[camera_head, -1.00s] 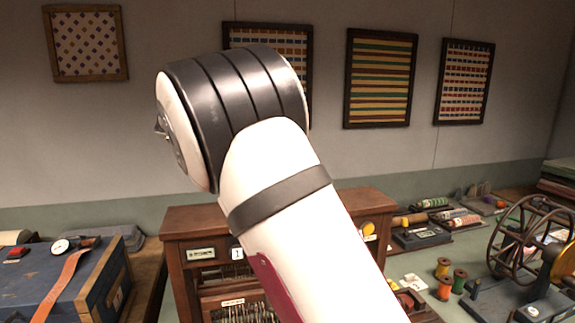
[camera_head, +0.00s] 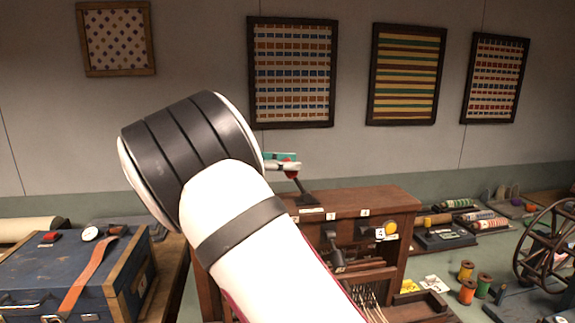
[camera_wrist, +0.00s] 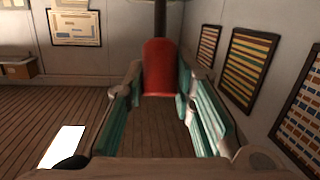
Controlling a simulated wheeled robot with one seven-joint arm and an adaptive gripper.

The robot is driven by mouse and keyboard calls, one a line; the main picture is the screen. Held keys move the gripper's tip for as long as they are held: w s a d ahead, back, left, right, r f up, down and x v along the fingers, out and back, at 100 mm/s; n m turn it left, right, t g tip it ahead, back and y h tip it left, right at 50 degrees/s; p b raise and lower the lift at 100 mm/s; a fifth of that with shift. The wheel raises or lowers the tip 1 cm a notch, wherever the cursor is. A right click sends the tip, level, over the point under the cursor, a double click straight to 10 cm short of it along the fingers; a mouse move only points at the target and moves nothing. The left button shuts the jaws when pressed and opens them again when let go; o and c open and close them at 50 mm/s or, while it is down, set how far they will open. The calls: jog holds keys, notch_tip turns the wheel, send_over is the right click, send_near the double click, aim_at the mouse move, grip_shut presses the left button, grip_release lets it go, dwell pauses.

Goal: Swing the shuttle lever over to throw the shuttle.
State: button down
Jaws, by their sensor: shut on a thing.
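The shuttle lever is a dark rod (camera_head: 303,192) with a red knob (camera_wrist: 162,68) on its end. It rises from the top of the wooden loom cabinet (camera_head: 352,201) and leans to the left in the head view. My gripper (camera_head: 281,162) is at the lever's upper end, its teal pads on both sides of the red knob. In the wrist view my gripper (camera_wrist: 163,88) is shut on this knob, and the rod runs away from it towards the top edge. My arm hides the cabinet's left part.
A blue chest (camera_head: 55,280) with an orange strap stands at the left. Thread spools (camera_head: 467,291) and a spoked wheel (camera_head: 545,250) are on the right of the bench. Framed textiles (camera_head: 292,72) hang on the wall behind. The space above the cabinet's right side is clear.

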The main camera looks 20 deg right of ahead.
jog(key=c, duration=1.3)
grip_release()
jog(key=shift+a, duration=0.15)
jog(key=a, duration=0.4)
jog(key=a+r, duration=0.1)
jog(key=a, duration=0.2)
jog(key=w+a, duration=0.1)
jog(key=a, duration=0.3)
jog(key=shift+a+r, duration=0.2)
jog(key=shift+a, duration=0.15)
jog(key=shift+a, duration=0.15)
